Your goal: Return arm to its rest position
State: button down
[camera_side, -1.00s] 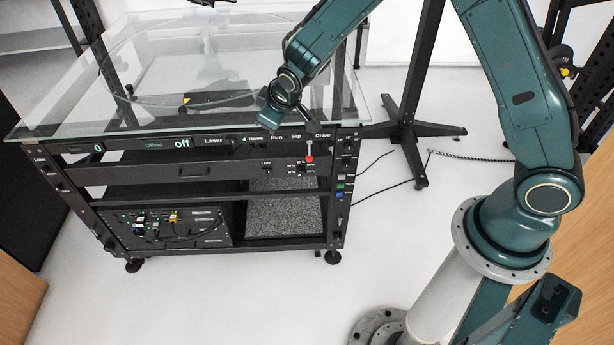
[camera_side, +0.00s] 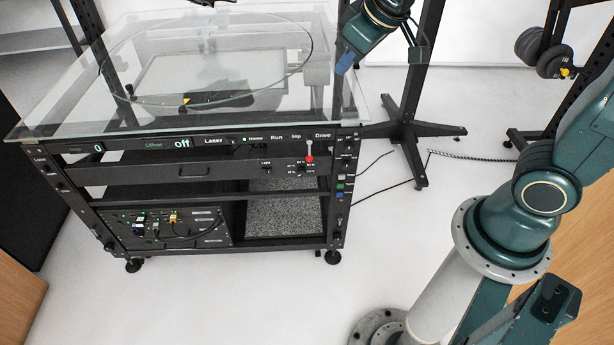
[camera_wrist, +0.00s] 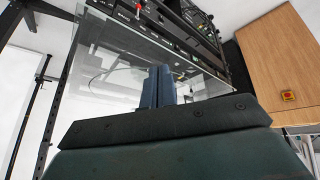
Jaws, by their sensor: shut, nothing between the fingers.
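My gripper (camera_side: 345,64) is in the upper middle of the side view, above the right rear part of the glass-topped turntable bench (camera_side: 70,110). It is apart from the front panel. In the wrist view its two blue fingers (camera_wrist: 157,86) stand side by side, shut and empty. My arm's upper links run partly out of the top and right of the side view. The red-knobbed lever (camera_side: 309,158) on the bench front stands below the Drive label with nothing touching it; its red knob also shows at the top of the wrist view (camera_wrist: 137,9).
A black stand (camera_side: 413,110) with splayed feet rises right of the bench, close behind my gripper. A dark rack (camera_side: 550,60) stands at the far right. White floor (camera_side: 400,240) lies clear between bench and arm base. A wooden cabinet (camera_wrist: 275,60) shows in the wrist view.

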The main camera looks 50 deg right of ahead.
jog(key=s+d+r+m, duration=0.1)
jog(key=s+r, duration=0.2)
jog(key=s, duration=1.4)
jog(key=shift+s, duration=0.4)
